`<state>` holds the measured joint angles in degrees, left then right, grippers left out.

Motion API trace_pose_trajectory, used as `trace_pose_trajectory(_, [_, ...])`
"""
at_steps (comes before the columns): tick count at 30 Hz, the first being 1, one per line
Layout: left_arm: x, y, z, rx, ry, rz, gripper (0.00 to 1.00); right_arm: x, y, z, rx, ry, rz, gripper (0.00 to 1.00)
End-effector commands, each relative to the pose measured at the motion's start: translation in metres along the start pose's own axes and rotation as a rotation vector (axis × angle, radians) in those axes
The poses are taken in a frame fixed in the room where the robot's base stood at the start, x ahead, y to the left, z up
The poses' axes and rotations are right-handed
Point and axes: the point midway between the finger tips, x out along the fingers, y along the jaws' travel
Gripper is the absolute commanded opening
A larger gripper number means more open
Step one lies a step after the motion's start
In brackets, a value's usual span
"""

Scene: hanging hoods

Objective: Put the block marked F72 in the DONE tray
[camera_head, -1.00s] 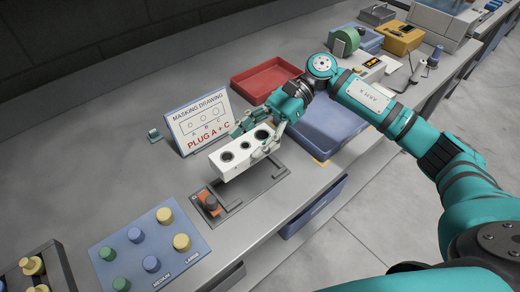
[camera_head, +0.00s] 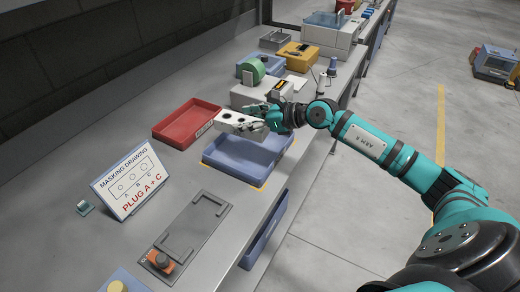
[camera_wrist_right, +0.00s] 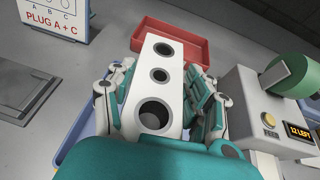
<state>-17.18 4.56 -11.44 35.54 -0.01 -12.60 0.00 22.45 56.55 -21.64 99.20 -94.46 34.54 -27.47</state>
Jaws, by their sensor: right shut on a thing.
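The white block (camera_head: 241,122) has a row of round holes in its top, and no F72 mark is readable on it. My right gripper (camera_head: 266,117) is shut on the block's right end and holds it up above the far part of the blue tray (camera_head: 262,179). In the right wrist view the block (camera_wrist_right: 158,86) sits between the two fingers (camera_wrist_right: 160,108), with its holes open and empty. The blue tray looks empty, and no DONE label is readable on it. My left gripper is not in view.
A red tray (camera_head: 186,124) lies beside the blue one. A masking drawing sign reading "PLUG A + C" (camera_head: 131,182) stands at left. The grey fixture (camera_head: 193,226) with an orange clamp (camera_head: 161,261) is empty. A green roll (camera_head: 253,68) and a device (camera_head: 262,94) stand beyond the trays.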

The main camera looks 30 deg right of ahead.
Motion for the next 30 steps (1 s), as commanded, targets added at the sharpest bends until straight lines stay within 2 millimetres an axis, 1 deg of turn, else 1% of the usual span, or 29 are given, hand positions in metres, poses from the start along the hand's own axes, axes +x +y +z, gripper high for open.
trace_pose_trajectory(1, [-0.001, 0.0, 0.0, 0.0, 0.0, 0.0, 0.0, -0.004, -0.006, 0.006, 0.005, -0.007, -0.025, 0.0])
trace_pose_trajectory(3, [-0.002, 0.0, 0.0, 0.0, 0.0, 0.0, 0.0, -0.007, -0.012, 0.009, 0.017, -0.006, -0.048, 0.0])
trace_pose_trajectory(5, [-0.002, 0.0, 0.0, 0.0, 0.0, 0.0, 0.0, -0.008, -0.015, 0.01, 0.024, -0.005, -0.062, 0.0])
trace_pose_trajectory(7, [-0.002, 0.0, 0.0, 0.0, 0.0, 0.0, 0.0, -0.007, -0.017, 0.006, 0.03, -0.004, -0.07, 0.0])
trace_pose_trajectory(15, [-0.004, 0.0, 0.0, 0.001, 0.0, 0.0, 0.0, 0.01, -0.018, -0.035, 0.037, -0.004, -0.073, 0.0])
trace_pose_trajectory(20, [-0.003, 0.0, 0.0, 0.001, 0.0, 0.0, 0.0, 0.015, -0.018, -0.048, 0.034, -0.006, -0.074, 0.0])
trace_pose_trajectory(27, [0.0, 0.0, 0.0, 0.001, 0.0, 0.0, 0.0, 0.027, -0.018, -0.076, 0.035, -0.005, -0.073, 0.0])
trace_pose_trajectory(30, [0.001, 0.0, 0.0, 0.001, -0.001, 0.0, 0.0, 0.029, -0.018, -0.081, 0.033, -0.005, -0.075, 0.0])
